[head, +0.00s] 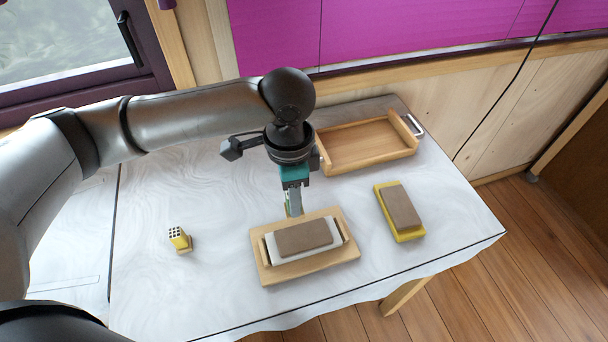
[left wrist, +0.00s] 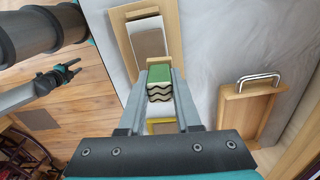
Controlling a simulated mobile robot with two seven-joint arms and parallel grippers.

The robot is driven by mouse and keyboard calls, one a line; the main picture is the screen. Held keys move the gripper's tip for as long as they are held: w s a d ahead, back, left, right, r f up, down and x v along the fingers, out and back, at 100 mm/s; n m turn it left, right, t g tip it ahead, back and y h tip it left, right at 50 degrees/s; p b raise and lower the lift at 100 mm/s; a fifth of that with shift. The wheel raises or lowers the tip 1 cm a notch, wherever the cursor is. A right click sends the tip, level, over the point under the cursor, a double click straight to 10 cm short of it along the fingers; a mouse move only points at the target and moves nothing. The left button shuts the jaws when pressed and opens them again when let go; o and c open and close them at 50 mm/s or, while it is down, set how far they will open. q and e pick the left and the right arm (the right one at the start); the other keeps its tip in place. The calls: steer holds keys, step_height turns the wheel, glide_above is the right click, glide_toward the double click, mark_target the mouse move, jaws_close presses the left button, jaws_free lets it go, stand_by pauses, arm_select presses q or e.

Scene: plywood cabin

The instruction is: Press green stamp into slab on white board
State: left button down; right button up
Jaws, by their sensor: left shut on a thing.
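My left gripper (head: 293,209) points down over the back edge of the wooden tray holding the white board. In the left wrist view it (left wrist: 159,100) is shut on the green stamp (left wrist: 160,74), whose wavy cream and black face shows between the fingers. In the head view the fingers mostly hide the stamp. A brown slab (head: 305,237) lies on the white board (head: 272,249); the slab also shows in the left wrist view (left wrist: 149,42). The stamp looks apart from the slab. What looks like my right gripper (left wrist: 68,73) is small at the left of the wrist view.
A second brown slab (head: 400,205) lies on a yellow board (head: 411,236) to the right. A yellow stamp with a dotted face (head: 179,238) lies at the left. A wooden tray (head: 366,150) with a metal handle (head: 414,125) stands behind. The table's front left is clear.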

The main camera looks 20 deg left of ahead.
mark_target(303, 215)
arm_select(q)
steer(key=m+p, duration=0.1)
steer(key=d+r+m+p, duration=0.1)
steer(key=m+p, duration=0.2)
steer(key=m, duration=0.1)
steer(key=shift+s+d+r, duration=0.2)
steer(key=shift+s+d, duration=0.05)
steer(key=shift+s, duration=0.05)
arm_select(e)
step_height(303, 215, up, 7)
steer(key=p, duration=0.2)
arm_select(q)
steer(key=f+m+b, duration=0.1)
steer(key=f+b, duration=0.1)
steer(key=f+m+b, duration=0.1)
steer(key=f+b, duration=0.1)
steer(key=b, duration=0.1)
steer(key=f+b, duration=0.2)
steer(key=b, duration=0.1)
steer(key=shift+s+d+f+m, duration=0.1)
steer(key=shift+d+f+m, duration=0.15)
steer(key=shift+m, duration=0.15)
arm_select(e)
step_height(303, 215, down, 8)
arm_select(q)
steer(key=shift+f+b, duration=0.5)
steer(key=shift+f, duration=0.45)
arm_select(e)
steer(key=shift+w+f, duration=0.1)
steer(key=shift+f, duration=0.2)
